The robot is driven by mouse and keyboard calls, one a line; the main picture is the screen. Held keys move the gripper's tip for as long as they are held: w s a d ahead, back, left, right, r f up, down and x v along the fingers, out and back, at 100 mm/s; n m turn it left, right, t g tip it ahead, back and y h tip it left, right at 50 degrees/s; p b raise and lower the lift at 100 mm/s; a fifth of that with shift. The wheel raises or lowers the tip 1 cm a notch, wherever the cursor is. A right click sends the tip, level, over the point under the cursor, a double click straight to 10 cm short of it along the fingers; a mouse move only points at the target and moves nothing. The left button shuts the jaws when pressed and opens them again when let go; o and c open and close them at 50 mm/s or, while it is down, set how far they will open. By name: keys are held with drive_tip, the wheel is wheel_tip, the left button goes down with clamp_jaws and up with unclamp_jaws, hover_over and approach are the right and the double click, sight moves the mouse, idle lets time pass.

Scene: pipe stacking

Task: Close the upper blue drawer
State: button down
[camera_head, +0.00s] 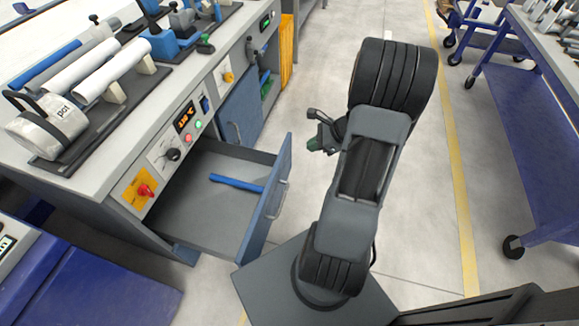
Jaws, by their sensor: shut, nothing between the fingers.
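The upper blue drawer (262,222) stands pulled out of the workbench, with its blue front and metal handle facing the aisle. Its grey inside shows, and a blue rod-shaped piece (237,183) lies in it. My gripper (312,128) is shut and empty, above the floor to the right of the bench and beyond the drawer front. It is apart from the drawer and the handle. My arm stands to the right of the drawer. The lower part of the drawer front is partly hidden by my base.
The workbench (95,185) carries pipes (85,75), a vise-like tool and a control panel with a red emergency knob (145,190). A blue cabinet door (240,115) is behind the drawer. A blue cart (545,130) stands at right.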

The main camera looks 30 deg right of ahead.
sight(283, 158)
drive_tip(key=d+f+m+t+b, duration=0.1)
drive_tip(key=d+f+m, duration=0.2)
drive_tip(key=f, duration=0.2)
drive_tip(key=b+x, duration=0.1)
drive_tip(key=x, duration=0.2)
drive_tip(key=b+x, duration=0.1)
drive_tip(key=x, duration=0.3)
drive_tip(key=w+r+b+x, duration=0.1)
drive_tip(key=x, duration=0.3)
drive_tip(key=shift+a+b, duration=0.35)
drive_tip(key=shift+a, duration=0.1)
drive_tip(key=shift+w+a+r, duration=0.1)
drive_tip(key=shift+w+a, duration=0.35)
drive_tip(key=shift+w, duration=0.1)
drive_tip(key=shift+w, duration=0.1)
